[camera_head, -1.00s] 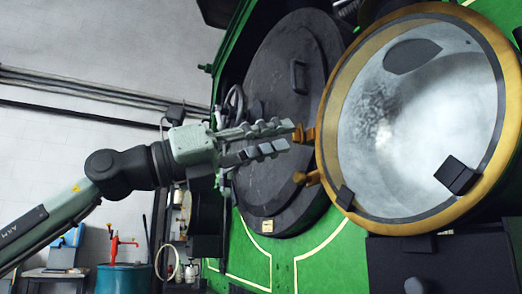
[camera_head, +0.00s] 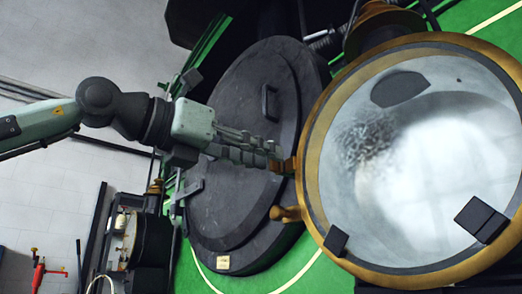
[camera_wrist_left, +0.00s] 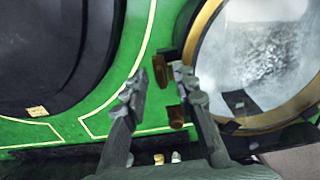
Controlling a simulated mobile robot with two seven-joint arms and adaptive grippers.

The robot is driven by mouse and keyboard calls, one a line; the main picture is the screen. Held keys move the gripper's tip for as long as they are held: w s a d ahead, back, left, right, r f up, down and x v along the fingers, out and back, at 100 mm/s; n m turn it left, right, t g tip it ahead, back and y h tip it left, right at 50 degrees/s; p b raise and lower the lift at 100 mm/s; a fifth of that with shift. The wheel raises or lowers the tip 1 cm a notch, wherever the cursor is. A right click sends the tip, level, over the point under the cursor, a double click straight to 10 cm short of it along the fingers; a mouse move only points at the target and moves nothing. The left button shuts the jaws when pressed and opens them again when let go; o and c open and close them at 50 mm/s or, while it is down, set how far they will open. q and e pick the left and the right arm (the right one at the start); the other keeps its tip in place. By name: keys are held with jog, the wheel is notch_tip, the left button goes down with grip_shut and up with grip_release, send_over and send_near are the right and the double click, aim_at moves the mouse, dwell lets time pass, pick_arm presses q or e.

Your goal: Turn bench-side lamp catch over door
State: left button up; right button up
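The lamp is a big round glass-fronted door with a brass rim (camera_head: 312,160) and a silvery reflector, at the right of the head view. At its left edge are an upper brass tab (camera_head: 286,165) and a lower brass knob (camera_head: 286,213); I cannot tell which is the catch. My left gripper (camera_head: 272,158) reaches from the left, its fingertips at the upper tab. In the left wrist view the fingers (camera_wrist_left: 160,86) stand apart, with one brass piece (camera_wrist_left: 160,70) showing in the gap and another (camera_wrist_left: 177,116) near the right finger. Contact is unclear. My right gripper is out of view.
A dark round boiler door (camera_head: 240,215) with a handle stands behind my left gripper, on a green front (camera_head: 290,278) with cream lines. Dark blocks (camera_head: 480,219) sit on the lamp's lower rim. A red tap-like fitting (camera_head: 38,272) is at lower left.

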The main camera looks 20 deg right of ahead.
pick_arm(q)
jog(key=shift+w+d, duration=0.1)
jog(key=shift+d, duration=0.15)
grip_shut()
